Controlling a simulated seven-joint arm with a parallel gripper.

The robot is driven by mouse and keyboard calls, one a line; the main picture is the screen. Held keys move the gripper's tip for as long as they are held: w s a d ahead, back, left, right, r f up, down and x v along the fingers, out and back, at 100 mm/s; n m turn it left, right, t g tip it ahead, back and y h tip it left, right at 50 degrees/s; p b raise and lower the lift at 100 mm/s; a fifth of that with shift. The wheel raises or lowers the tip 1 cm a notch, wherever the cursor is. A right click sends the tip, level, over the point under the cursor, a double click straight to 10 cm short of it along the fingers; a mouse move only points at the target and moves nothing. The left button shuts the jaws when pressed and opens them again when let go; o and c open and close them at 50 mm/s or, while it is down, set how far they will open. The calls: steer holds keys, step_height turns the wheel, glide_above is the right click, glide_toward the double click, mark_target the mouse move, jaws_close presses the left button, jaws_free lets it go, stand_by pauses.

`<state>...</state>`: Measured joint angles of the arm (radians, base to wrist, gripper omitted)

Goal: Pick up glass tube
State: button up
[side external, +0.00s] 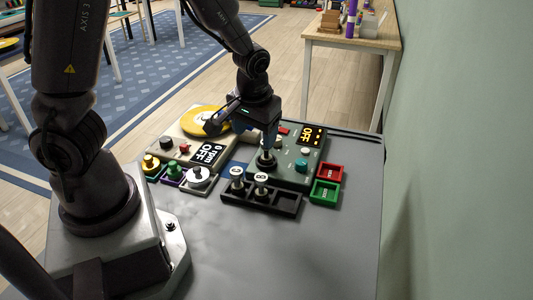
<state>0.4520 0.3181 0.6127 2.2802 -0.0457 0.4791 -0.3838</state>
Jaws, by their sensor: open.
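My gripper (268,138) points down over the grey-green device (293,171), its jaws open around or just above a dark round socket-like part (266,159). I cannot tell whether anything stands between the fingers. Two small upright pieces with pale round tops, a left one (237,173) and a right one (261,180), stand in the left part of a black rack (287,204) in front of the device. They may be glass tubes, but they are too small to tell. My gripper is behind them and apart from them.
A beige device (180,141) with a yellow disc (203,121) stands to the left. Red (329,173) and green (325,192) bins are at right. The grey table front (290,260) is clear.

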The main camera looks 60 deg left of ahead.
mark_target(266, 153)
steer(key=w+a+f+n, duration=0.1)
steer(key=w+a+f, duration=0.1)
steer(key=w+a+f+n+t+y, duration=0.1)
steer(key=w+a+f, duration=0.1)
steer(key=w+a+f+n+t, duration=0.1)
steer(key=f, duration=0.2)
steer(key=shift+w+a, duration=0.4)
steer(key=shift+s+x, duration=0.15)
steer(key=shift+x, duration=1.2)
steer(key=shift+s+x, duration=0.15)
steer(key=shift+x, duration=1.2)
steer(key=shift+a, duration=0.15)
steer(key=shift+c, duration=0.5)
steer(key=c, duration=1)
